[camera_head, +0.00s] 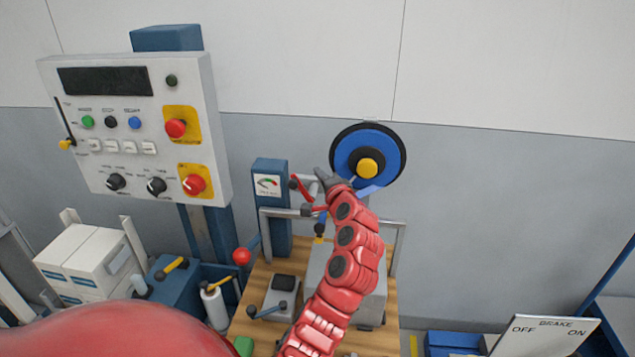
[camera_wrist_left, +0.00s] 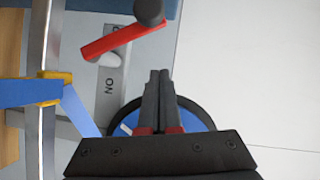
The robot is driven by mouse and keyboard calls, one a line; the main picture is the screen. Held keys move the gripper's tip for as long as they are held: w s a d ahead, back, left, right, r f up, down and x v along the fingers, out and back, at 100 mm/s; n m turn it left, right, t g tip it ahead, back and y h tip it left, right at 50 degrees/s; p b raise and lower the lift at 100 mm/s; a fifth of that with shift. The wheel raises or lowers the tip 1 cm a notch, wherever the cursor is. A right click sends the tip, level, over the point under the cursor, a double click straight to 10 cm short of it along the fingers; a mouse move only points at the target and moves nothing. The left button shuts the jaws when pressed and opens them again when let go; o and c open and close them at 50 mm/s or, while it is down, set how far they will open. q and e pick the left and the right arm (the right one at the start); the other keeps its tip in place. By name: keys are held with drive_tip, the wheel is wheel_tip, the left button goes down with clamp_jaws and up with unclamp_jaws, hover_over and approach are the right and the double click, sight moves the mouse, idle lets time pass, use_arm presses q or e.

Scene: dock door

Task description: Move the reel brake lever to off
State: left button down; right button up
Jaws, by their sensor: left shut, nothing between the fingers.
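The red reel brake lever (camera_head: 302,190) with a dark knob is left of the reel, beside the gauge post. My left gripper (camera_head: 322,179) is shut and empty, just right of the lever, with the blue reel behind. In the wrist view its closed fingers (camera_wrist_left: 159,76) are apart from the lever, below and right of the knob. My right gripper is not in view.
A blue reel (camera_head: 390,157) with a yellow hub is at the wall. A control panel (camera_head: 130,130) stands left. A metal rail (camera_head: 281,212) and a red ball knob (camera_head: 242,256) are near the arm. A BRAKE OFF/ON sign (camera_head: 545,337) is lower right.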

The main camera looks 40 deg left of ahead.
use_arm(q)
drive_tip(key=shift+d+f+b, duration=0.15)
drive_tip(key=shift+d+b, duration=0.15)
drive_tip(key=shift+d, duration=0.6)
drive_tip(key=s+b+v, duration=0.1)
drive_tip(key=b+v, duration=0.1)
drive_tip(key=v, duration=0.6)
drive_tip(key=shift+r, duration=0.25)
